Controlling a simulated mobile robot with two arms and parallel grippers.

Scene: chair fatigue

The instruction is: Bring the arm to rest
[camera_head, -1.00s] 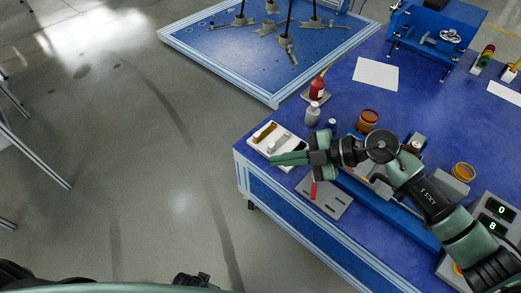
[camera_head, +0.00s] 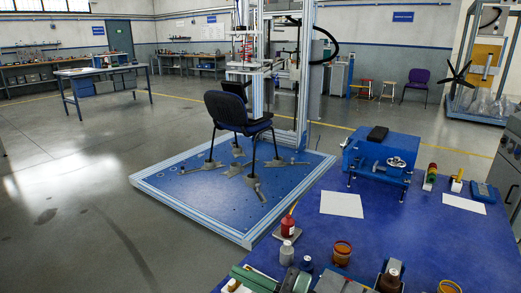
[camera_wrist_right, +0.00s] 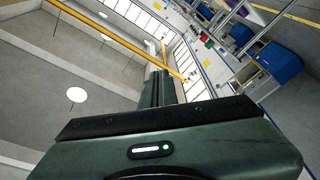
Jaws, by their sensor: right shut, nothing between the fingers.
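My right gripper (camera_head: 250,276) shows at the bottom edge of the head view, over the near left corner of the blue workbench (camera_head: 420,232). Its green fingers are together with nothing between them. In the right wrist view the shut fingers (camera_wrist_right: 156,88) point out over the room, with ceiling and windows behind. Most of my right arm is below the head view. My left gripper is not in view.
A test platform (camera_head: 160,190) carries a dark chair (camera_head: 232,112). Open floor lies left.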

